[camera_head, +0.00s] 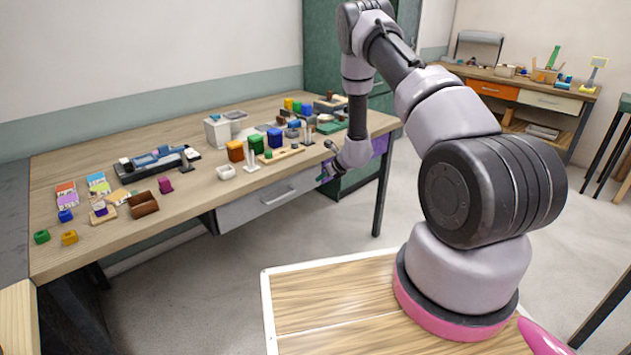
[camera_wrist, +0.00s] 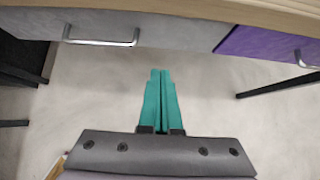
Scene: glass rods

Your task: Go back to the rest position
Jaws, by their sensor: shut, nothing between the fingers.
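My gripper (camera_wrist: 160,76) shows in the wrist view with two teal fingers pressed together and nothing between them. It points towards the front of the workbench, above the floor and below the tabletop edge. In the head view my gripper (camera_head: 322,178) is small and partly hidden, near the front edge of the workbench (camera_head: 215,175). My arm rises from its pink-ringed base, bends at the top and comes down to the bench front.
A grey drawer (camera_head: 268,200) and a purple drawer (camera_head: 380,146) are under the bench top. Many small coloured blocks, a white box (camera_head: 217,133) and trays stand on the bench. A second desk (camera_head: 530,97) stands at the back right. The floor between is clear.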

